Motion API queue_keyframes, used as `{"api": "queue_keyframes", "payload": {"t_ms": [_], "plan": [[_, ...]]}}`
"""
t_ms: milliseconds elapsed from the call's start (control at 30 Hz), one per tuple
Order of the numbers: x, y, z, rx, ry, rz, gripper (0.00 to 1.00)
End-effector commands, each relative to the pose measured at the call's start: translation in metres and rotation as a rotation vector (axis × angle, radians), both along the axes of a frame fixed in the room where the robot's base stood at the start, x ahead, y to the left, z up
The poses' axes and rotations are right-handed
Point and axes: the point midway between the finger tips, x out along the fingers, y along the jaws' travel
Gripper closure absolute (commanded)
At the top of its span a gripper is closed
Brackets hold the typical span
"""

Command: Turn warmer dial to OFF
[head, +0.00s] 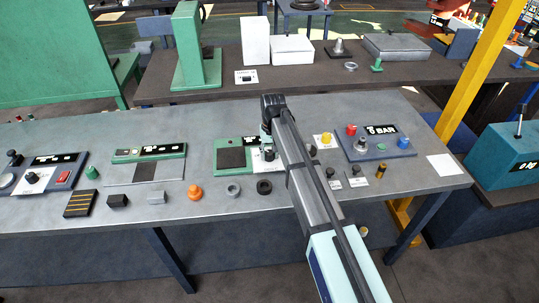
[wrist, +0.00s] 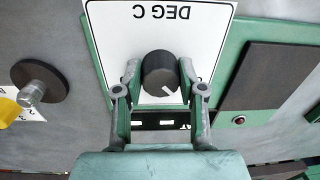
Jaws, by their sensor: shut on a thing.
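The warmer (head: 221,143) is a green unit with a dark square pad, at the middle of the bench in the head view. In the wrist view its dial (wrist: 159,72) is a dark round knob on a white plate (wrist: 215,18) reading "DEG C" upside down. A short white mark shows on the knob's lower right edge. My gripper (wrist: 160,82) has a finger on each side of the knob and is shut on it. In the head view my gripper (head: 267,142) comes down over the warmer's right side and hides the dial. The scale marks around the knob are mostly covered.
A dark pad (wrist: 272,75) and a small red light (wrist: 239,120) are right of the dial. Another knob (wrist: 40,80) stands to the left. In the head view, the blue "BAR" panel (head: 378,152) is to the right and loose rings (head: 264,187) lie in front.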

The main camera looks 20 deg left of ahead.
Motion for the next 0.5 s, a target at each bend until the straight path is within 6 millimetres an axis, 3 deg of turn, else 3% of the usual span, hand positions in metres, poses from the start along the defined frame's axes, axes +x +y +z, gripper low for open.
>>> {"api": "queue_keyframes", "payload": {"t_ms": [500], "plan": [[0.0001,-0.0008,-0.001,-0.002,0.001,0.289,0.95]]}}
